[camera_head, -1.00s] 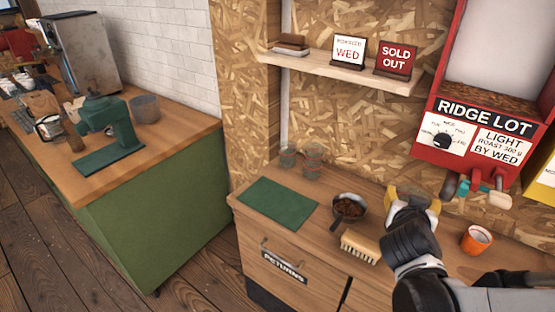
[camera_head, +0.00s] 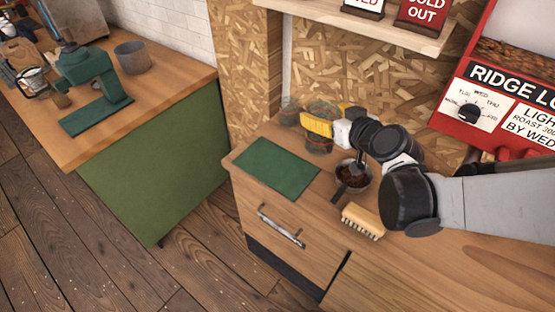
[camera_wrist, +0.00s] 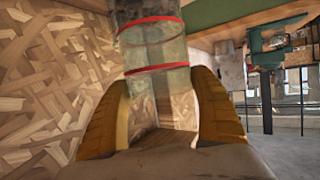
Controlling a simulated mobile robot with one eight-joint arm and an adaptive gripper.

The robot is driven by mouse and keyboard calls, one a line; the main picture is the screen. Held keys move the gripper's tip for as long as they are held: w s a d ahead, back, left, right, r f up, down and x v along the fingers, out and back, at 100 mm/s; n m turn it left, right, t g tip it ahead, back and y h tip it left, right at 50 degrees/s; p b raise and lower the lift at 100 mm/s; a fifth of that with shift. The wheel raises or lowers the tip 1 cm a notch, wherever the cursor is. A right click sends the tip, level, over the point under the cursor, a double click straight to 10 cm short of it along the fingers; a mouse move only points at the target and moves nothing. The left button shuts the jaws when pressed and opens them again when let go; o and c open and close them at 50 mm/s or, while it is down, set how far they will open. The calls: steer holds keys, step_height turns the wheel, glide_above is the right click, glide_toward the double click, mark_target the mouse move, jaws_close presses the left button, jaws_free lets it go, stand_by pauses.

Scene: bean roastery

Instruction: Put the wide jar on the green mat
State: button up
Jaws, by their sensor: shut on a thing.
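The wide jar (camera_head: 319,147) is clear glass with red bands and stands at the back of the wooden counter against the chipboard wall. My gripper (camera_head: 317,124) has its yellow fingers around the jar's middle and is shut on it. The wrist view shows the jar (camera_wrist: 150,48) between both fingers of my gripper (camera_wrist: 160,80). The jar looks upright and seems to be still at counter level; contact below it is hard to see. The green mat (camera_head: 278,168) lies flat and empty on the counter, in front and to the left of the jar.
Another glass jar (camera_head: 289,112) stands close to the left of the wide jar. A dark pan of beans (camera_head: 352,180) sits below my arm, right of the mat. A brush (camera_head: 363,221) lies near the front edge. A shelf (camera_head: 390,28) hangs above.

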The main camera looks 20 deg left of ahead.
steer(key=s+a+f+b, duration=0.1)
steer(key=a+f+b, duration=0.5)
steer(key=a+f, duration=0.4)
steer(key=shift+s+a+f+b, duration=0.15)
steer(key=shift+a+f+b, duration=0.15)
steer(key=shift+a, duration=0.8)
steer(key=o, duration=1.4)
steer(key=shift+o, duration=0.2)
steer(key=shift+r, duration=0.1)
